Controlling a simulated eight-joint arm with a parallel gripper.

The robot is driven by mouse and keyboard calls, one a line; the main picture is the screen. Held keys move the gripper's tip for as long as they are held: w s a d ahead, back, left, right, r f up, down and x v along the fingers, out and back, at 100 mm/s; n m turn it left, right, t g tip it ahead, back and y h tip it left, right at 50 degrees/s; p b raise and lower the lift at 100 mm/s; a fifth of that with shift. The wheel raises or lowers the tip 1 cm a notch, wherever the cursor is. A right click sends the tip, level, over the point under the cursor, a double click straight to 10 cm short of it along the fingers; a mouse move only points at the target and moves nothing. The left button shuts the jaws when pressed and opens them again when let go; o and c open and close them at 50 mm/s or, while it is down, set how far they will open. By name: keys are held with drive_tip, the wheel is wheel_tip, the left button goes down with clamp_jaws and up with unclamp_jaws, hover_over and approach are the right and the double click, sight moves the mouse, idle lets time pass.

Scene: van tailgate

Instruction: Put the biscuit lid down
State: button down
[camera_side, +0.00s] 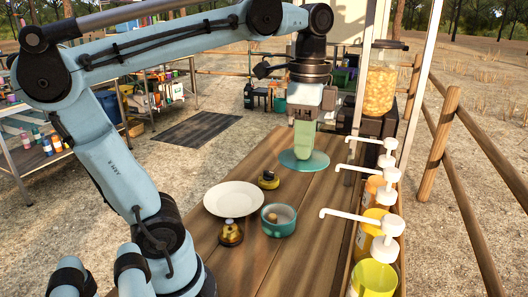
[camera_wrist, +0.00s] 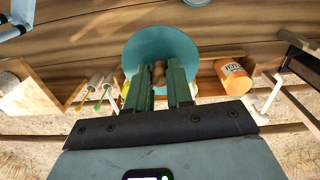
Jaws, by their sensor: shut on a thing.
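My gripper (camera_side: 304,150) is shut on the brown knob (camera_wrist: 158,72) of the biscuit lid. The lid is a round teal disc (camera_side: 318,163), held flat below the fingers at the far part of the wooden table. It also shows in the wrist view (camera_wrist: 160,38), behind the two green fingers (camera_wrist: 159,78). I cannot tell whether its underside touches the wood. The biscuit jar (camera_side: 380,90), tall, clear and full of tan biscuits, stands to the right of my gripper.
A white plate (camera_side: 234,197), a teal pot (camera_side: 279,221) and two small amber-and-dark items (camera_side: 230,234) (camera_side: 268,180) stand nearer on the table (camera_side: 325,205). White pump dispensers (camera_side: 385,250) line its right edge. Bare wood lies around the lid. An orange jar (camera_wrist: 233,77) shows in the wrist view.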

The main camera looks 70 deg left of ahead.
drive_tip(key=w+a+n, duration=0.1)
drive_tip(key=w+a, duration=0.6)
drive_tip(key=w, duration=0.3)
wheel_tip(320, 180, down, 14)
drive_tip(key=a+f, duration=0.2)
drive_tip(key=a, duration=0.1)
drive_tip(key=a+f, duration=0.3)
drive_tip(key=a, duration=0.1)
drive_tip(key=a+f, duration=0.2)
drive_tip(key=a, duration=0.2)
drive_tip(key=shift+w+f, duration=0.2)
drive_tip(key=shift+w, duration=0.2)
drive_tip(key=shift+a+f, duration=0.1)
drive_tip(key=shift+f, duration=1.95)
drive_tip(key=c, duration=1)
unclamp_jaws()
drive_tip(key=shift+f, duration=0.15)
